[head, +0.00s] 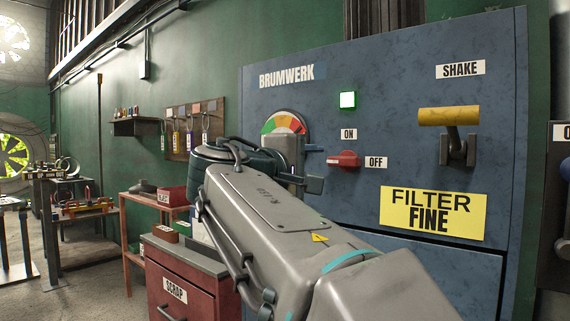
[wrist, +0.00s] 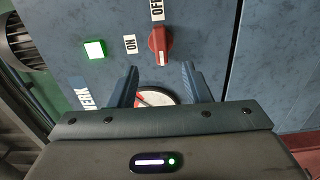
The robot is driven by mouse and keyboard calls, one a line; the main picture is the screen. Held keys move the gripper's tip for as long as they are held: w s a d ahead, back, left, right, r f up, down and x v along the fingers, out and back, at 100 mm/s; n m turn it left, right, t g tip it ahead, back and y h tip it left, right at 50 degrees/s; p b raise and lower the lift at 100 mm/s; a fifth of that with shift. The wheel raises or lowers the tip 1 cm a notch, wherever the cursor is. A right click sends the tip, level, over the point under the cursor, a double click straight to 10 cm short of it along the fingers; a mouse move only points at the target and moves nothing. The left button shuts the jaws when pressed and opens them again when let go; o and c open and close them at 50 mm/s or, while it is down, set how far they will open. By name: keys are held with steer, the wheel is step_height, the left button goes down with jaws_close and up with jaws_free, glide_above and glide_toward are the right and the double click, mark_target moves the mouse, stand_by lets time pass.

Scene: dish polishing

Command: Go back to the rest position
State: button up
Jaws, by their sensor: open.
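My gripper (head: 318,167) is open and empty in front of the blue BRUMWERK machine (head: 420,75). Its two fingers also show in the wrist view (wrist: 160,69), apart, with the gauge (wrist: 155,97) partly seen behind and between them. A red rotary knob (head: 345,160) is just right of the fingers in the head view. It also shows in the wrist view (wrist: 159,42), beyond the fingertips and apparently clear of them. Its grip lies in line with the OFF label (head: 376,162); the ON label (head: 349,134) is above it. My arm hides part of the machine's lower front.
A green lamp (head: 348,100) is lit. A yellow-handled SHAKE lever (head: 448,117) and a yellow FILTER FINE sign (head: 432,213) are on the machine's right. A red SCRAP cabinet (head: 181,290) stands at lower left. Open floor (head: 95,297) shows at far left.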

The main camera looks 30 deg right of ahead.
steer(key=shift+s+a, duration=0.15)
steer(key=shift+a, duration=0.3)
steer(key=s+a+f+g+y+p, duration=0.2)
steer(key=a+f+y+p, duration=0.4)
steer(key=f+y+p, duration=0.6)
steer(key=s+a+f+m+g+y+p, duration=0.2)
steer(key=s+a+f+m+y+p, duration=0.2)
steer(key=s+a+f+p, duration=0.4)
steer(key=s+a+p, duration=0.2)
steer(key=p, duration=0.3)
steer(key=shift+a+m+y, duration=0.3)
steer(key=shift+w, duration=0.1)
steer(key=shift+c, duration=0.8)
steer(key=shift+d, duration=0.1)
